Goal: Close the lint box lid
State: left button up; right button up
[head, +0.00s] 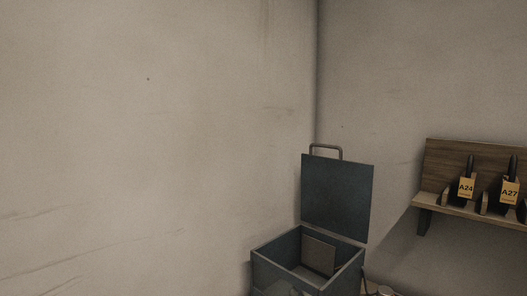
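The lint box (262,271) is a dark blue-grey open-topped box at the bottom of the head view, right of centre, near the corner of the walls. Its lid (337,195) stands upright, open, at the back of the box. A grey loop handle (326,147) sticks up from the lid's top edge. A flat brownish piece (319,255) shows inside the box against an inner side. The lower part of the box is cut off by the frame. Neither of my grippers is in view.
A wooden wall shelf (455,206) at the right holds dark items with yellow labels, A24 (466,188) and A27 (509,192). A small pale object (387,291) shows at the bottom edge, right of the box. The left wall (140,130) is bare.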

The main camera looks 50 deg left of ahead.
aim_at(336, 194)
jog(key=i+j+u, duration=0.1)
jog(key=u, duration=0.25)
jog(key=i+u, duration=0.1)
jog(key=u, duration=0.25)
jog(key=i+j+u, duration=0.1)
jog(key=u, duration=0.25)
jog(key=i+j+z, duration=0.1)
jog(key=j+z, duration=0.15)
jog(key=z, duration=0.2)
